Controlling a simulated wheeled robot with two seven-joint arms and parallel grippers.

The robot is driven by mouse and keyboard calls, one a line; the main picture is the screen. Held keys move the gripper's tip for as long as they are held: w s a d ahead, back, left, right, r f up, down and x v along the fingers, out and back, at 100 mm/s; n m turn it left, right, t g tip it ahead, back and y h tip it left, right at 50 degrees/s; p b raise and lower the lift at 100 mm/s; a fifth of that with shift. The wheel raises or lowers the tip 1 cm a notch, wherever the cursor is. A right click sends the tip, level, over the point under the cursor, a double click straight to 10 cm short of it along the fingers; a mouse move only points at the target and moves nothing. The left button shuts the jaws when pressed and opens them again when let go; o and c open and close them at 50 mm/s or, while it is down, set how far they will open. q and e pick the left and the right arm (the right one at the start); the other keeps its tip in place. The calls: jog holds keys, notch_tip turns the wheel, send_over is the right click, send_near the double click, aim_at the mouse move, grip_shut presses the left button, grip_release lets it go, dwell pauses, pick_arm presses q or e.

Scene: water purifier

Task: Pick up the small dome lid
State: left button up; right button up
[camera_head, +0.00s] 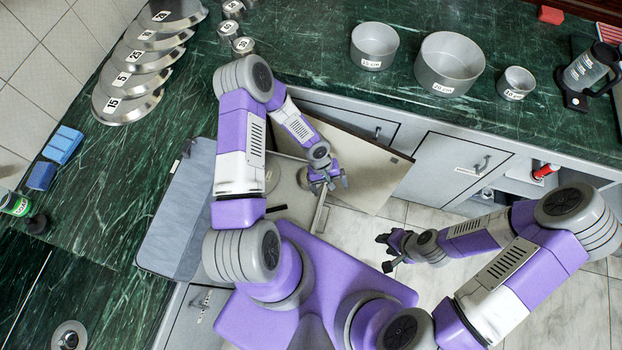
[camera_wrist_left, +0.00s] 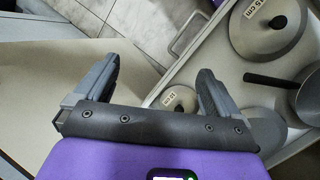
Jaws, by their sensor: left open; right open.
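The small lid (camera_wrist_left: 180,99) is round and grey with a white label. It lies in an open drawer (camera_wrist_left: 160,93) in the left wrist view, partly hidden by a finger of my left gripper. My left gripper (camera_wrist_left: 160,76) is open and empty, its fingers on either side of the lid in the picture; the height gap is hard to tell. In the head view my left gripper (camera_head: 330,182) is over the open drawer (camera_head: 292,197), and the arm hides much of the drawer. My right gripper (camera_head: 384,253) is open and empty above the floor.
A larger lid (camera_wrist_left: 268,24) with a black knob and a dark-handled pan (camera_wrist_left: 309,95) lie in the drawer. An open cabinet door (camera_head: 365,165) stands beside my left gripper. Several pots, including a large pot (camera_head: 450,62), stand on the green counter (camera_head: 300,55).

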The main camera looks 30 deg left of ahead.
pick_arm(q)
jog(key=w+a+f+n+y+b, duration=0.1)
jog(key=w+a+f, duration=0.1)
jog(key=a+f, duration=0.1)
jog(key=w+a+f+n+y+b, duration=0.1)
jog(key=w+a+f+b, duration=0.1)
jog(key=a, duration=0.2)
jog(key=w+a+f+n+t+y+b, duration=0.1)
jog(key=w+a+f+n, duration=0.1)
jog(key=a+f, duration=0.1)
jog(key=shift+w+a+f+y, duration=0.15)
jog(key=shift+a, duration=0.2)
jog(key=shift+w+a+f+y, duration=0.15)
jog(key=shift+a, duration=0.2)
jog(key=f+b, duration=0.1)
jog(key=f, duration=0.1)
jog(key=f+b, duration=0.1)
jog(key=f, duration=0.1)
jog(key=f+b, duration=0.1)
jog(key=f, duration=0.2)
jog(key=shift+s+d+f, duration=0.1)
jog(key=shift+s+d, duration=0.1)
jog(key=shift+d, duration=0.05)
pick_arm(e)
notch_tip(320, 180, down, 8)
jog(key=shift+f, duration=0.25)
